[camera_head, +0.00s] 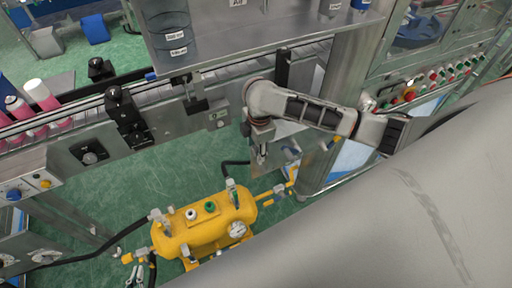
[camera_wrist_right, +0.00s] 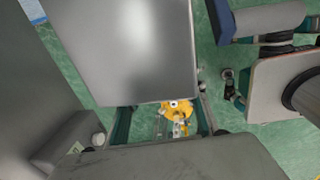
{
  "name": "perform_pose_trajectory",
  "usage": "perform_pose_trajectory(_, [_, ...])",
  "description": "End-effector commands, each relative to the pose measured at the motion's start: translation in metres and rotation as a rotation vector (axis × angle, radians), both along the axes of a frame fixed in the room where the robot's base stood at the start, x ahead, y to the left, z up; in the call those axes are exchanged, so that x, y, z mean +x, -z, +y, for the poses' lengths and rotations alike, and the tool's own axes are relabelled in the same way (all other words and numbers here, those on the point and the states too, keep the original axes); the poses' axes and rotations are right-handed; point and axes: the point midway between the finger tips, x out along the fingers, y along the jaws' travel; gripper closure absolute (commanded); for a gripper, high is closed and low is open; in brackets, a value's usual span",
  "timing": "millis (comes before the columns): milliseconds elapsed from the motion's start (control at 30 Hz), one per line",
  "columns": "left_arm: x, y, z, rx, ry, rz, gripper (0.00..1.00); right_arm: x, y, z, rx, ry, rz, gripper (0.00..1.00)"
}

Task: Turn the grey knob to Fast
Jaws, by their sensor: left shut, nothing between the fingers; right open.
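A grey knob (camera_head: 90,158) sits on a dark metal plate on the conveyor's front side, at the left of the head view. Its label and setting are too small to read. My right gripper (camera_head: 260,158) points down beside the machine's front, well to the right of this knob and apart from it. In the right wrist view its fingers (camera_wrist_right: 163,120) are apart with nothing held; the floor and a distant yellow tank show between them. My left gripper (camera_head: 135,273) shows only its fingertips at the bottom edge, below the knob. It is shut and empty.
The yellow tank (camera_head: 205,222) with a gauge and hoses stands on the green floor. Pink bottles (camera_head: 40,95) stand on the conveyor at left. A panel with a blue knob (camera_head: 13,194) is at the left edge. A grey metal box (camera_wrist_right: 130,45) fills much of the wrist view.

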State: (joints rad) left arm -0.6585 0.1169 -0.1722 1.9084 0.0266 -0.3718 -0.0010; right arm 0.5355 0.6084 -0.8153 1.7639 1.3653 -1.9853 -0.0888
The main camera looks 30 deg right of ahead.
Motion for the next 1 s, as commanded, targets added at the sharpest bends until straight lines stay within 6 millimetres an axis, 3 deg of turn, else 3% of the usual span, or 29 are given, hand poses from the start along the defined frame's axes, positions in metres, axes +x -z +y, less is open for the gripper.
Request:
perform_pose_trajectory(200, [0.0043, -0.0024, 0.0000, 0.000, 0.000, -0.007, 1.00, 0.0001, 0.0003, 0.0000, 0.000, 0.000, 0.000, 0.59])
perform_pose_trajectory(367, [0.0061, -0.0035, 0.0002, 0.000, 0.000, -0.011, 1.00, 0.0000, 0.0002, 0.0001, 0.000, 0.000, 0.000, 0.98])
perform_pose_trajectory(767, [0.0042, -0.0025, 0.0022, 0.005, 0.004, -0.008, 1.00, -0.0019, 0.0007, -0.0004, -0.003, -0.001, -0.046, 0.98])
perform_pose_trajectory(1000, [0.0016, -0.0013, 0.0023, 0.006, 0.004, -0.004, 1.00, -0.0058, 0.0017, 0.0006, -0.009, -0.004, -0.190, 0.98])
